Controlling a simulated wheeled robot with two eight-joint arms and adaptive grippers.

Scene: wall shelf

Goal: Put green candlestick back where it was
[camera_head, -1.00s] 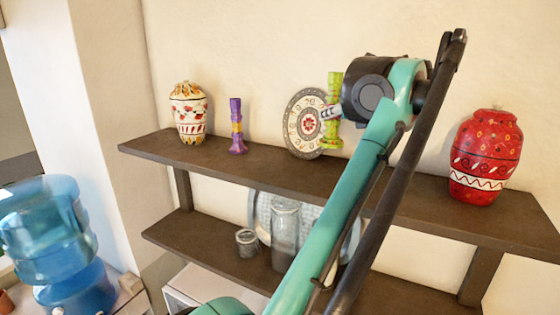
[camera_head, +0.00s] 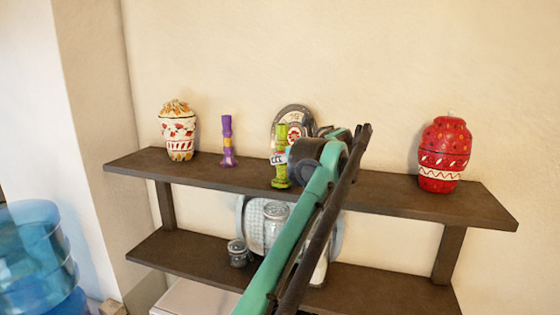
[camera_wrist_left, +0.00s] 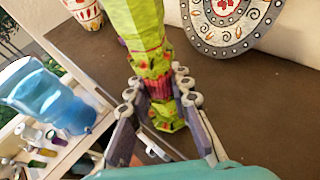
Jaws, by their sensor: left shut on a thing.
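The green candlestick (camera_head: 281,174) is upright in the head view, in front of the patterned plate (camera_head: 291,115) and near the front edge of the upper shelf (camera_head: 370,192). I cannot tell whether its base touches the shelf. My left gripper (camera_head: 280,157) is shut around its middle. In the left wrist view, the fingers (camera_wrist_left: 158,90) close on both sides of the green candlestick (camera_wrist_left: 140,32), with its base (camera_wrist_left: 168,124) showing between them. The plate (camera_wrist_left: 232,22) is to the right there. My right gripper is in neither view.
On the upper shelf, a white-red vase (camera_head: 178,135) and a purple candlestick (camera_head: 228,142) stand left, and a red vase (camera_head: 444,155) right. My arm hides part of the shelf. Jars (camera_head: 238,253) stand on the lower shelf (camera_head: 190,262). A blue water bottle (camera_head: 35,255) is at left.

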